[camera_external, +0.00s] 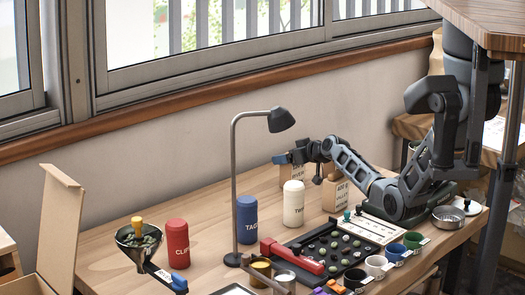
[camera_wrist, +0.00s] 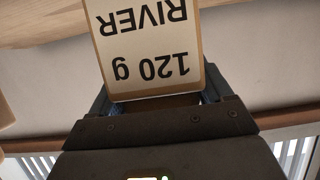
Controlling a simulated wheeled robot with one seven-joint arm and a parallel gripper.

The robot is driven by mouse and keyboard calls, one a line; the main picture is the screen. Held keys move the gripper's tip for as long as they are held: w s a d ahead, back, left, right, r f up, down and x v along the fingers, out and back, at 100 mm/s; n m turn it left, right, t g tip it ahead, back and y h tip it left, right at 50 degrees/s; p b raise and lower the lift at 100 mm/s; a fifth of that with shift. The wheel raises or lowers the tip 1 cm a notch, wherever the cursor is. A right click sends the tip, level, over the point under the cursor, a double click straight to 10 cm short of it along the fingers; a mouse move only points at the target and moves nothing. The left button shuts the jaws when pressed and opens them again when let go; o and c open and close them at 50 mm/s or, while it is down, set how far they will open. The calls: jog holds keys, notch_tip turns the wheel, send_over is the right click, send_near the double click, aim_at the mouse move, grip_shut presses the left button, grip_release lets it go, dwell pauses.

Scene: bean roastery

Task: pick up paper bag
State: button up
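Two brown paper bags stand at the back of the bench in the external view. The left bag (camera_external: 289,178) is right below my gripper (camera_external: 288,158), and its top is partly covered by the gripper. The other labelled bag (camera_external: 335,196) stands to its right, near my forearm. In the wrist view a labelled bag (camera_wrist: 146,45) reads "120 g RIVER" upside down. Its near end lies between the two fingers of my gripper (camera_wrist: 157,99), one finger along each side. The fingers are at or very close to the bag's sides; I cannot tell whether they press on it.
A white canister (camera_external: 293,204), a blue canister (camera_external: 247,219) and a red canister (camera_external: 177,243) stand in front along the bench. A tall lamp (camera_external: 235,180) rises mid-bench. A black tray (camera_external: 310,245) and several cups fill the front right. The wall and window are behind.

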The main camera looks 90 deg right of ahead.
jog(key=c, duration=0.6)
jog(key=shift+r, duration=0.15)
